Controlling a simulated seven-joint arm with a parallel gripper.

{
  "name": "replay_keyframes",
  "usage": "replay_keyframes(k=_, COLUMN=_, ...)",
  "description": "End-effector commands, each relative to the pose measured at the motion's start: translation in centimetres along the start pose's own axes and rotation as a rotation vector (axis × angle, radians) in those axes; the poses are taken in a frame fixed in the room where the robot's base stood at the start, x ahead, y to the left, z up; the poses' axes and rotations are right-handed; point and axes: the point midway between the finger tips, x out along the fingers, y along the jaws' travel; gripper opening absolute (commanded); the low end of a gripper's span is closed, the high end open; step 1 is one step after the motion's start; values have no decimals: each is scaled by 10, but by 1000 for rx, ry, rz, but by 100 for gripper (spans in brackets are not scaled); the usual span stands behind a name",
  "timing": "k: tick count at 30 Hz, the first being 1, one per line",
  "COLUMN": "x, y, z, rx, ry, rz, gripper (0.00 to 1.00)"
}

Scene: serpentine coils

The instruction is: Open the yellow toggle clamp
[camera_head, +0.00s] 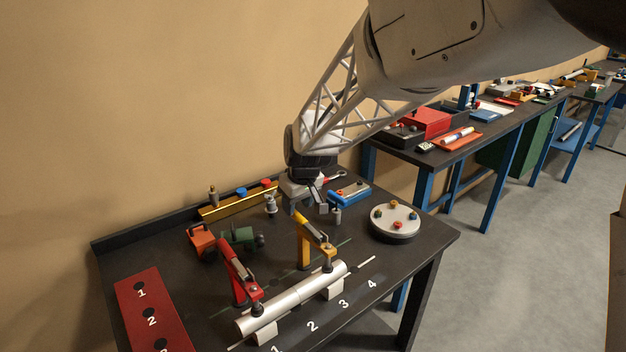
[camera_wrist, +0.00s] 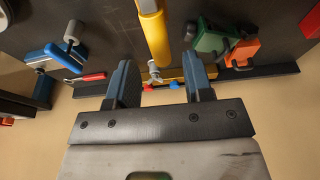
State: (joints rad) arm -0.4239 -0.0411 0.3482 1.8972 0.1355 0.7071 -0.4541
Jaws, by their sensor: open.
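The yellow toggle clamp (camera_head: 304,252) stands behind the silver pipe (camera_head: 290,300). Its arm reaches forward and its tip is down at the pipe; I cannot tell if they touch. In the wrist view a yellow bar of the clamp (camera_wrist: 154,38) comes in from the top edge, lined up with the gap between my fingers. My gripper (camera_head: 308,205) is open and empty, above the table behind the clamp, apart from it in the head view. Both fingers show in the wrist view (camera_wrist: 161,82).
A red clamp (camera_head: 236,272) stands left of the yellow one. Green (camera_head: 238,238) and orange (camera_head: 202,240) items, a yellow rack (camera_head: 235,203), a blue tool (camera_head: 349,194) and a round dish (camera_head: 396,220) surround it. A red numbered panel (camera_head: 150,318) lies at left.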

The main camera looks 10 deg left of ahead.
Motion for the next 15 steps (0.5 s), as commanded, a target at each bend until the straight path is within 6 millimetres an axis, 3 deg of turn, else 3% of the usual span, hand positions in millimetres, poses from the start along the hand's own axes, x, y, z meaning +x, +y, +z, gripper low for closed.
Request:
replay_keyframes(k=6, x=26, y=0, z=0, rx=0, ry=-2, rz=-1, gripper=47)
replay_keyframes(k=15, x=35, y=0, z=0, rx=0, ry=1, rz=0, gripper=47)
